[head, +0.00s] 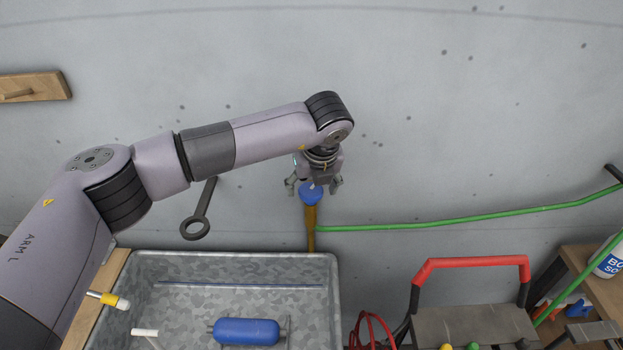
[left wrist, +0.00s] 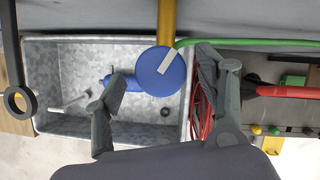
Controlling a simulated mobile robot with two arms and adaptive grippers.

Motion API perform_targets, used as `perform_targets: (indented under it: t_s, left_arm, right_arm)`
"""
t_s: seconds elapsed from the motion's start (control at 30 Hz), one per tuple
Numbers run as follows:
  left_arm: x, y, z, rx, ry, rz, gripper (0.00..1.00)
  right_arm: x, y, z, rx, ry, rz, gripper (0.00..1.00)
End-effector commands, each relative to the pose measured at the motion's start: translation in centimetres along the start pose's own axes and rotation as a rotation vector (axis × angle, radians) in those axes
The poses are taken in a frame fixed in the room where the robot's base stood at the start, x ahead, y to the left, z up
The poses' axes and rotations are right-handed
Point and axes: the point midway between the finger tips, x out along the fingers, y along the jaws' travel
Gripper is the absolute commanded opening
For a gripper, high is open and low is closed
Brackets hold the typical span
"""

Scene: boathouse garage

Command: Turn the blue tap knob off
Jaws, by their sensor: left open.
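The blue tap knob (head: 311,195) sits on a brass pipe (head: 311,228) against the grey wall, behind the metal sink. My left gripper (head: 315,188) is open, with its two fingers at either side of the knob in the head view. In the left wrist view the round knob (left wrist: 161,73) with a white stripe shows just beyond and between the open fingertips. I see no clear contact with it. The stripe runs diagonally there. My right gripper is not in view.
A galvanized sink (head: 322,262) holds a blue cylinder (head: 246,331). A green hose (head: 470,216) runs right from the pipe. A dark ring-ended tool (head: 198,225) is at the wall. A red-handled carrier (head: 472,262) stands lower right. The wall above is clear.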

Motion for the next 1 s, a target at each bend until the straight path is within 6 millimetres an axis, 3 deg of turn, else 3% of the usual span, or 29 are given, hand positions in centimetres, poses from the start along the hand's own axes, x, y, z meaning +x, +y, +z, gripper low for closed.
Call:
perform_targets:
  t_s: [0.4, 1.0]
  left_arm:
    - [0.88, -0.02, -0.05, 0.001, 0.0, -0.001, 0.64]
    - [0.82, -0.03, -0.03, 0.0, 0.0, -0.001, 0.24]
  right_arm:
    - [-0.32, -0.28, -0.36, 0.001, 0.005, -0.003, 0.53]
    - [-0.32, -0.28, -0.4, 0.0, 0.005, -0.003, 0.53]
